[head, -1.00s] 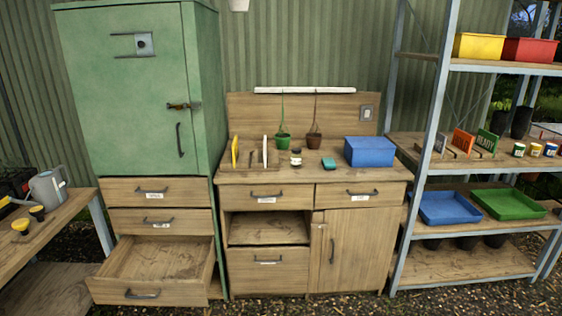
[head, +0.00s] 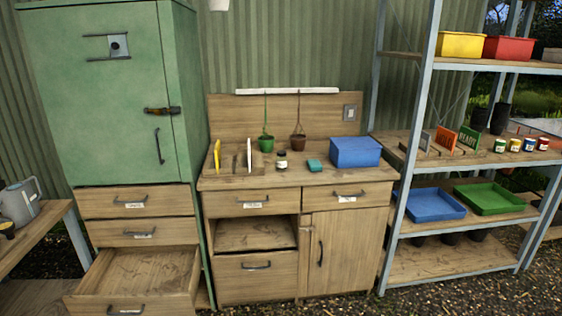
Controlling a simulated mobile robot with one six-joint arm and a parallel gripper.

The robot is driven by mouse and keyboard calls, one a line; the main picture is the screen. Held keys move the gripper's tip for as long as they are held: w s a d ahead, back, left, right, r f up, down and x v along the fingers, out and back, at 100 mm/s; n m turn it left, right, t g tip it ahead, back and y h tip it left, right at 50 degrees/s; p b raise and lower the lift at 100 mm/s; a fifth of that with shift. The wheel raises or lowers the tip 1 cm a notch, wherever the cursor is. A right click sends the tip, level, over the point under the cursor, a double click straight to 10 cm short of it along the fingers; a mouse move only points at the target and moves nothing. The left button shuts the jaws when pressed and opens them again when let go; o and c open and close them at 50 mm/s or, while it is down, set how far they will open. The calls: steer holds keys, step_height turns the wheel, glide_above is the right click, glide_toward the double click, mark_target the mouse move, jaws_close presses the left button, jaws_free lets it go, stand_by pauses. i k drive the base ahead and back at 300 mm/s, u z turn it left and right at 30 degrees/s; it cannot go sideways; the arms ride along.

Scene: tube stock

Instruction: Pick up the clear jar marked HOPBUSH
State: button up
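Small jars are in view, but their labels are too small to read, so I cannot tell which is marked HOPBUSH. One small jar (head: 282,160) with a pale label and a dark lid stands on the wooden bench top (head: 225,181), between the hanging pots and a teal block. Several more small jars stand in a row on the middle shelf at the right, including a white-labelled jar with a green top (head: 500,146) and a jar with a red top (head: 543,143). My gripper is not in view.
An open drawer (head: 137,275) juts out below the green cabinet (head: 95,95). Blue and green trays (head: 488,198) lie on the lower shelf. Gravel ground shows in front.

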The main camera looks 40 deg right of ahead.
mark_target(281, 159)
steer(key=i, duration=0.85)
steer(key=u, duration=0.05)
